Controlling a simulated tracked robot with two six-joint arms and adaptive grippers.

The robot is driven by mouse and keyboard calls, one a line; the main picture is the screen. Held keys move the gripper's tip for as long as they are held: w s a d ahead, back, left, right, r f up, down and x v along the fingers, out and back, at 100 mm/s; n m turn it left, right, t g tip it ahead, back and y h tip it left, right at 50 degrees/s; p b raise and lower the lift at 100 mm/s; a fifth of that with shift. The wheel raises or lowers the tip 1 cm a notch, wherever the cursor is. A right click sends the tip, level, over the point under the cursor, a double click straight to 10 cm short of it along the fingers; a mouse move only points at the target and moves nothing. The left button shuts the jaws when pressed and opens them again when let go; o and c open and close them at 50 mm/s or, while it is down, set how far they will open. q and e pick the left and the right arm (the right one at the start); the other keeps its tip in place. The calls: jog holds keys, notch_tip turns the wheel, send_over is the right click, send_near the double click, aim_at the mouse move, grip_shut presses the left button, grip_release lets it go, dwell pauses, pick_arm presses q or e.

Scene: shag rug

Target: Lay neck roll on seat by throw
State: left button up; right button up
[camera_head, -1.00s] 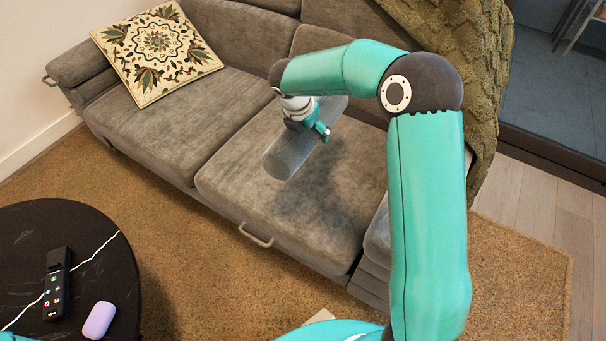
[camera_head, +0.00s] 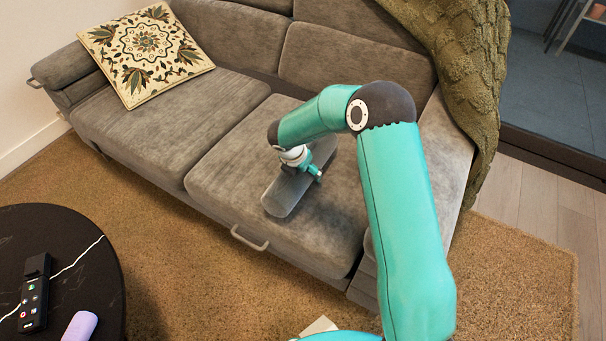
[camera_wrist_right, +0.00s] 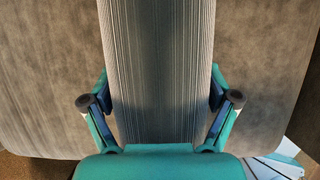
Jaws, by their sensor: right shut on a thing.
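The grey neck roll (camera_head: 287,193) is at the right-hand seat (camera_head: 235,165) of the grey sofa, low over or touching the cushion; I cannot tell which. My right gripper (camera_head: 302,172) is shut around its middle from above. In the right wrist view the ribbed roll (camera_wrist_right: 160,70) runs lengthwise between the two fingers (camera_wrist_right: 160,102) of the gripper, one on each side. The olive-green knitted throw (camera_head: 455,75) hangs over the sofa's right back and arm, beside this seat. My left gripper is not in view.
A patterned cushion (camera_head: 145,55) leans at the sofa's left end. A round black table (camera_head: 75,235) at lower left holds a remote (camera_head: 35,292) and a lilac object (camera_head: 80,326).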

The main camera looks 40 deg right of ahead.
jog(key=shift+f, duration=0.5)
jog(key=shift+f, duration=0.1)
jog(key=o, duration=1.1)
jog(key=shift+a+r, duration=0.15)
jog(key=shift+r, duration=0.45)
jog(key=p+v, duration=0.3)
jog(key=v, duration=0.8)
jog(key=shift+s+a, duration=0.1)
jog(key=shift+s, duration=0.05)
jog(key=shift+p, duration=0.3)
